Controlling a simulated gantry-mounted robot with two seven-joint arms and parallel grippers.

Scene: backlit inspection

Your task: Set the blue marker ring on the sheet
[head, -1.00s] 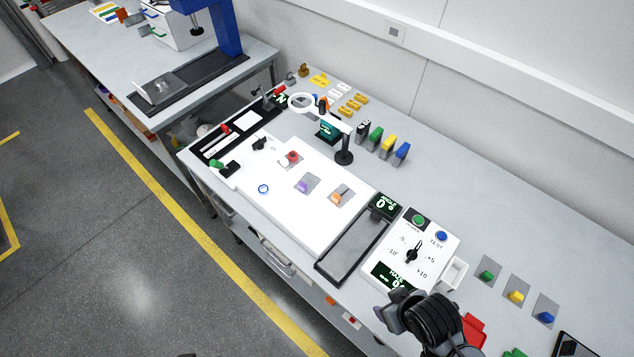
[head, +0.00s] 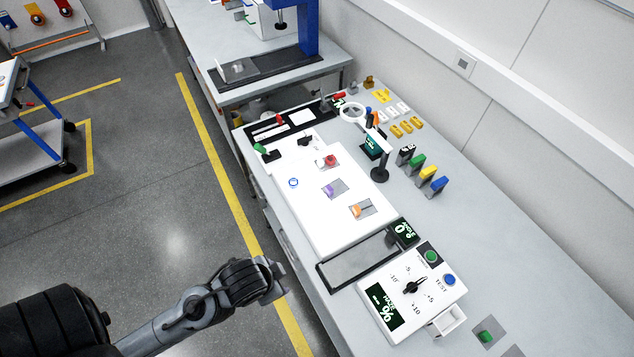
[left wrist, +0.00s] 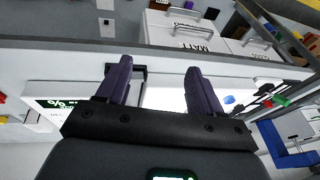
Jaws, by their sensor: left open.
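The blue marker ring (head: 293,182) lies flat near the left edge of a lit white panel (head: 318,219) on the bench, the likely sheet. Purple, orange and red pieces on small grey squares sit along the panel's right part. My left gripper (head: 277,279) is over the floor at the bench's front edge, well apart from the ring. In the left wrist view my left gripper (left wrist: 157,72) shows two spread fingers with nothing between them. A small blue shape (left wrist: 229,99) there may be the ring; I cannot tell. My right gripper is out of view.
Drawers (left wrist: 180,31) lie below the bench edge.

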